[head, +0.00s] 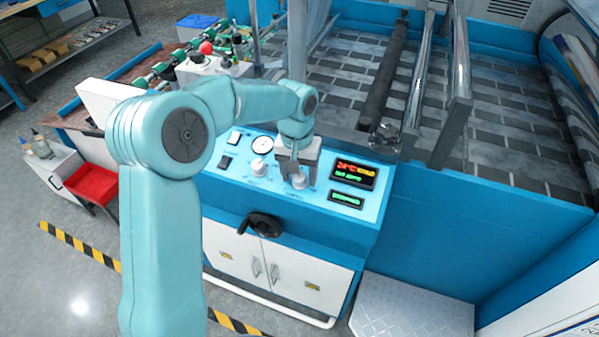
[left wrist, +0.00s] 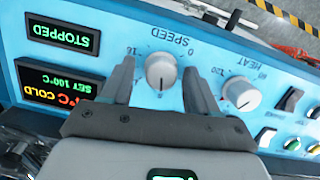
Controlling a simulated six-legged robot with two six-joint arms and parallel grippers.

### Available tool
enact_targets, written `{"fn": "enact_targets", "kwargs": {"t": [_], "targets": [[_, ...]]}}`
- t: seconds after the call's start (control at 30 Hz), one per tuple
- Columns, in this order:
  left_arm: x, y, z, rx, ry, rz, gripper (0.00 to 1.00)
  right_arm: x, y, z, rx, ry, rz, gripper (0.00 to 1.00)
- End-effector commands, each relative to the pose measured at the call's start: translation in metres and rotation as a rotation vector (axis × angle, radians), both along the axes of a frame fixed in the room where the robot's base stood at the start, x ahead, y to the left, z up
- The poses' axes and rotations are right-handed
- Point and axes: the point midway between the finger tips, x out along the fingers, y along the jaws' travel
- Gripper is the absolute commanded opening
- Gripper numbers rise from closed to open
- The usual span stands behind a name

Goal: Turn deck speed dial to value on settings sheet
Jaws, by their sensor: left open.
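The speed dial (left wrist: 161,69) is a pale round knob on the light blue control panel (left wrist: 80,14). In the left wrist view the panel appears upside down, with "SPEED" and the scale ends 0 and 16 printed by the knob. My left gripper (left wrist: 157,66) is open, with one finger on each side of the dial; I cannot tell whether they touch it. In the head view my left gripper (head: 298,168) comes down over the same dial (head: 299,181) and partly hides it. The dial's exact setting is too small to read. I cannot make out a settings sheet.
The heat dial (left wrist: 241,92) sits close beside my finger. The temperature display (head: 354,173) shows red and green text, and a smaller display (left wrist: 63,35) reads STOPPED. Several switches lie beyond the heat dial.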

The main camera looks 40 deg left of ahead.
Motion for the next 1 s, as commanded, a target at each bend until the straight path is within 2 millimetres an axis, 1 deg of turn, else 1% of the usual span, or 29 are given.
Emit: {"fn": "enact_targets", "kwargs": {"t": [0.27, 0.3, 0.37, 0.4, 0.43, 0.73, 0.87, 1.0], "targets": [[0.0006, 0.0003, -0.0016, 0.000, 0.000, 0.001, 0.60, -0.0002, 0.0001, 0.0001, 0.000, 0.000, 0.000, 0.43], [0.0006, 0.0003, -0.0015, 0.000, 0.000, 0.001, 0.47, -0.0001, 0.0001, 0.0001, 0.000, 0.000, 0.000, 0.43], [0.0007, 0.0002, -0.0015, 0.000, 0.000, 0.001, 0.27, -0.0001, 0.0000, 0.0001, 0.000, 0.000, 0.000, 0.43], [0.0007, 0.0001, -0.0014, 0.000, -0.001, 0.001, 0.14, -0.0001, 0.0000, 0.0001, 0.000, 0.000, 0.000, 0.43], [0.0007, 0.0000, -0.0014, -0.001, -0.001, 0.001, 0.05, -0.0001, 0.0000, 0.0001, 0.000, 0.000, 0.000, 0.43], [0.0005, -0.0003, -0.0008, 0.005, 0.002, -0.023, 0.04, -0.0001, 0.0000, 0.0005, 0.000, 0.000, 0.000, 0.43], [0.0007, -0.0006, -0.0006, 0.016, 0.004, -0.077, 0.04, -0.0002, 0.0000, 0.0012, 0.000, 0.000, 0.000, 0.43], [0.0009, -0.0010, -0.0005, 0.035, 0.009, -0.166, 0.04, -0.0001, 0.0001, 0.0019, 0.000, 0.000, 0.000, 0.43]]}}
